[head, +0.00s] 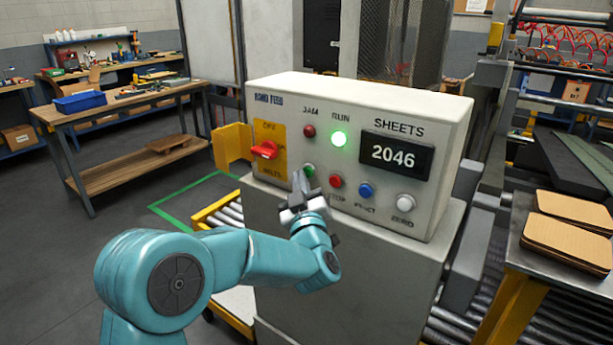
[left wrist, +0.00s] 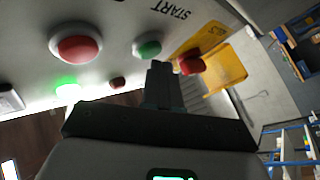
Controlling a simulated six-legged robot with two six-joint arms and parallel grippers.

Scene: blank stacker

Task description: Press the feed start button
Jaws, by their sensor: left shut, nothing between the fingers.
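The green start button (head: 309,170) is on the front of the pale control box (head: 410,105), left of a red button (head: 336,181). My left gripper (head: 299,180) is shut and empty, its tips right by the start button and partly covering its label. In the left wrist view the green button (left wrist: 148,46) shows next to the word START, and the shut fingertips (left wrist: 160,68) are just below and right of it. I cannot tell whether they touch it. The RUN lamp (head: 339,139) glows green. My right gripper is not in view.
A blue button (head: 366,190) and a white one (head: 405,203) are further right. A red rotary knob (head: 264,150) on a yellow plate (head: 271,130) is close on the left. The display (head: 396,155) reads 2046. The JAM lamp (head: 309,131) looks unlit.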

